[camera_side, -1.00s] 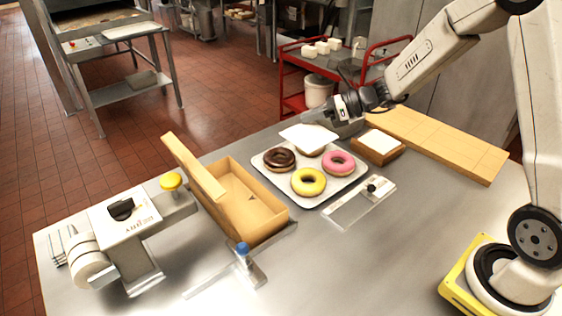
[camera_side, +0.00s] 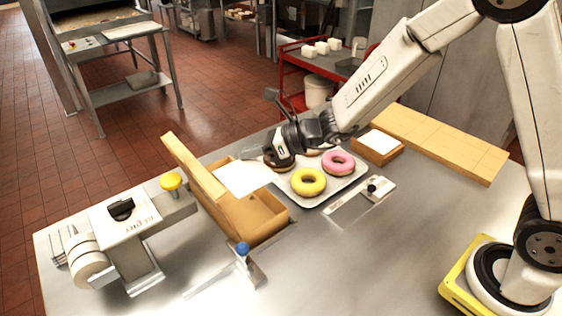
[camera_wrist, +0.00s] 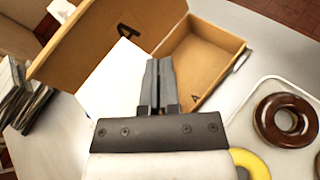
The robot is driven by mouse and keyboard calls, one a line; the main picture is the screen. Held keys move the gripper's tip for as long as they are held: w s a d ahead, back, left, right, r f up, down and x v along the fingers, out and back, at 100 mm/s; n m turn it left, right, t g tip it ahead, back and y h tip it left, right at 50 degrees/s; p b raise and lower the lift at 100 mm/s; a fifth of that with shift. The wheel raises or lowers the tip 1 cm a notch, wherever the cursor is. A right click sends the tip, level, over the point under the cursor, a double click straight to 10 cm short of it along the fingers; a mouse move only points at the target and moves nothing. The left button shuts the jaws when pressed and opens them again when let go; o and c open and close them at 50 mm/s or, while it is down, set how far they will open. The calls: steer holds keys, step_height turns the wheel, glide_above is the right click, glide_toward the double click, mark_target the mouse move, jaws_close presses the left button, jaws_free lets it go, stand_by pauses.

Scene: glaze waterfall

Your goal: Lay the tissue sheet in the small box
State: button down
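The tissue sheet (camera_side: 242,178) is thin and white and hangs flat over the upper part of the open small box (camera_side: 262,222). My gripper (camera_side: 264,160) is shut on the sheet's right edge, above the box's back right side. The box is tan cardboard, with its lid (camera_side: 195,172) standing up along the left. In the wrist view the gripper fingers (camera_wrist: 159,68) are together, with the sheet (camera_wrist: 115,80) to their left, in front of the lid (camera_wrist: 105,30). Part of the box's empty floor shows right of the fingers.
A tray (camera_side: 318,201) with several doughnuts is right of the box; my gripper partly hides it. A wooden holder (camera_side: 378,152) with white sheets stands behind. A yellow-knobbed device (camera_side: 130,215) stands left, and a blue-knobbed fixture (camera_side: 243,252) is in front.

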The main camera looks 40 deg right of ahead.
steer(key=shift+f, duration=0.1)
steer(key=shift+f, duration=2.1)
steer(key=shift+f, duration=0.15)
steer(key=shift+f, duration=1.65)
steer(key=shift+f, duration=0.6)
steer(key=c, duration=0.9)
jaws_free()
steer(key=shift+o, duration=0.2)
